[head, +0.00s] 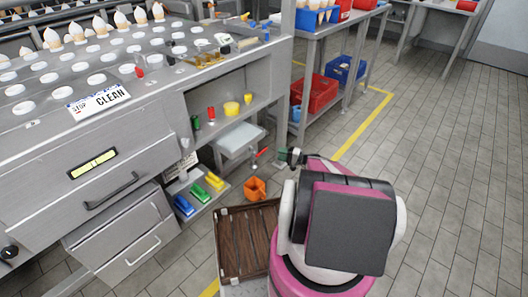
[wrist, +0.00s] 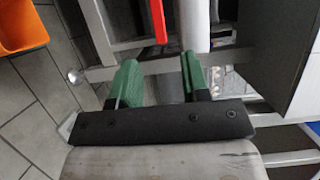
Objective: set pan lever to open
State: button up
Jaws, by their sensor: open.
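A small red lever (head: 262,152) shows in the head view, beside a pale grey pan (head: 238,139) below the shelf of the metal bench. In the wrist view a red bar (wrist: 158,20), which looks like the same lever, stands ahead of my gripper. My gripper (wrist: 163,80) is open and empty, its two green fingers apart. The red bar lies just beyond the fingertips, between their lines, and does not appear touched. In the head view my gripper (head: 286,156) is small, just right of the lever. Which position the lever is in I cannot tell.
An orange bucket (head: 255,189) stands on the floor below the lever; it also shows in the wrist view (wrist: 20,25). A brown slatted panel (head: 246,238) lies beside my base. Tiled floor to the right is clear.

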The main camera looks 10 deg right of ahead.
aim_at(265, 150)
jog(key=x, duration=1)
jog(key=shift+c, duration=0.3)
jog(key=shift+f, duration=0.1)
grip_shut()
